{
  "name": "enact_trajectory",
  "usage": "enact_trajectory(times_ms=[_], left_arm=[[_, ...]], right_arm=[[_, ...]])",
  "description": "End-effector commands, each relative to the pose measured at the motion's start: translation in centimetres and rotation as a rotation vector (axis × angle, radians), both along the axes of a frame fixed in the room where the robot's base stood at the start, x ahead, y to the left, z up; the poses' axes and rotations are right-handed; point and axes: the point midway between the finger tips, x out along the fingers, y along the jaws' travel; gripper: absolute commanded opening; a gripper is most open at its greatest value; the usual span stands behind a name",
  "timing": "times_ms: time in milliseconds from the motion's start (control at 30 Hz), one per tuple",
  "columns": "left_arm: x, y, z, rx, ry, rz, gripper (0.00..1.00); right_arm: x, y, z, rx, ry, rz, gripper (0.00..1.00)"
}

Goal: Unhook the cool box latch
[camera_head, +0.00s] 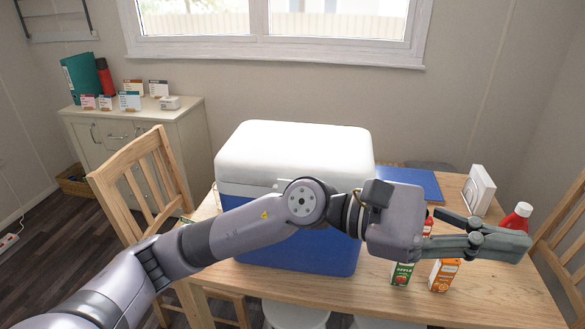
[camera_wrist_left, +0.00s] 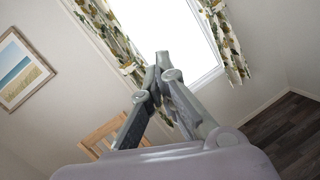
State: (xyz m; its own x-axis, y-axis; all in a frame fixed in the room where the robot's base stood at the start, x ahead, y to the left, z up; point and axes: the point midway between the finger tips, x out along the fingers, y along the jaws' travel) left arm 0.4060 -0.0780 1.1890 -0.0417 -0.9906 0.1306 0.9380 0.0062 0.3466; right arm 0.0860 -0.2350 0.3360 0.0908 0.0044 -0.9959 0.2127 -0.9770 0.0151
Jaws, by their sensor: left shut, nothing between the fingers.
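The cool box (camera_head: 295,150) has a white lid and a blue body and stands on the wooden table. Its lid is down. My left arm crosses in front of it and hides much of its front, including most of the place where a latch might be; a small pale piece shows at the lid's lower edge just above the arm. My left gripper (camera_head: 510,243) is to the right of the box, shut and empty, pointing right. In the left wrist view its fingers (camera_wrist_left: 163,62) meet at the tips with nothing between them. My right gripper is not in view.
The table (camera_head: 490,300) also holds an apple carton (camera_head: 402,274), an orange carton (camera_head: 443,275), a red bottle (camera_head: 516,216), a white upright item (camera_head: 478,190) and a blue board (camera_head: 408,182). Wooden chairs (camera_head: 140,185) stand at both sides. A cabinet (camera_head: 150,125) is behind left.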

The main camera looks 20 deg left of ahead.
Motion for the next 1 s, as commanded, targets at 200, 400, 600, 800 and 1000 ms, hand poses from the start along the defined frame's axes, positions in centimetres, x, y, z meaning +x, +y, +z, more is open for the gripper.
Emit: enact_trajectory(times_ms=[200,400,600,800,1000], left_arm=[[1.1,3.8,-6.8,0.614,-0.704,-0.094,0.0],[7.3,14.7,-8.2,1.233,-1.144,-0.166,0.0],[10.8,26.0,-4.0,1.743,-1.286,-0.213,0.0],[11.1,30.6,-1.4,1.945,-1.281,-0.236,0.0],[12.3,31.2,-3.0,1.956,-1.275,-0.241,0.0]], right_arm=[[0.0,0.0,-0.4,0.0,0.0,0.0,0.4],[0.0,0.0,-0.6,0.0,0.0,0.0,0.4],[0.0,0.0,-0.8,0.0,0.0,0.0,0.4],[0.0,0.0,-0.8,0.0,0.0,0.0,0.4],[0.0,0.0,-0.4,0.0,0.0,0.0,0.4]])
